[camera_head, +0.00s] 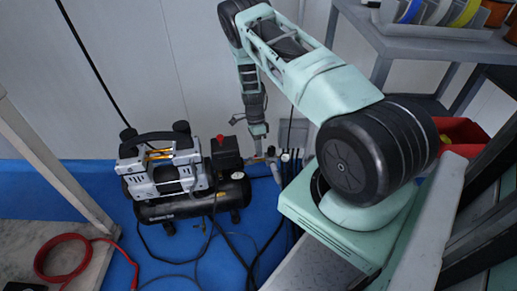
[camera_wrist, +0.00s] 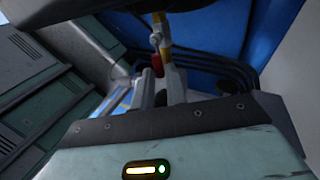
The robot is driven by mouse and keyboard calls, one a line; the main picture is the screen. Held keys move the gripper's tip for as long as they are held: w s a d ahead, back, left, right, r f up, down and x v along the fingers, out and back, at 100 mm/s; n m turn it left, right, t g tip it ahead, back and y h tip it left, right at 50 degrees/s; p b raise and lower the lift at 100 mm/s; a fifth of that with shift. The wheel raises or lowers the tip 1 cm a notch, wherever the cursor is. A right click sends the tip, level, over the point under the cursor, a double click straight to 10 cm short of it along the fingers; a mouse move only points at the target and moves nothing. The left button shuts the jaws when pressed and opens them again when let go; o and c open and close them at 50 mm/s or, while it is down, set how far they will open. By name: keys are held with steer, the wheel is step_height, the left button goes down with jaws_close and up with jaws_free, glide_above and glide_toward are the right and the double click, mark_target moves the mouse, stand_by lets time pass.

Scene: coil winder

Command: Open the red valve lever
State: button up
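The red valve lever (camera_wrist: 157,63) shows in the wrist view as a small red piece below a metal valve fitting (camera_wrist: 156,40). My gripper (camera_wrist: 157,84) has its two grey fingers apart, with the red lever in line with the gap at their tips. I cannot tell whether they touch it. In the head view my gripper (camera_head: 258,149) points down beside the right end of the compressor (camera_head: 165,185), close to a small metal fitting (camera_head: 271,153). The red lever cannot be made out in the head view, where my gripper and arm may hide it.
A red knob (camera_head: 220,138) tops the compressor's black box. Dark hoses (camera_head: 222,238) run over the blue floor, and a red hose (camera_head: 72,240) lies at left. A grey shelf (camera_head: 420,45) with spools stands at upper right. A pale wall is behind.

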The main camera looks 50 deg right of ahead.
steer(key=o, duration=0.3)
steer(key=p+v, duration=0.3)
steer(key=v, duration=1.4)
steer(key=shift+r, duration=0.25)
steer(key=shift+w+d, duration=0.1)
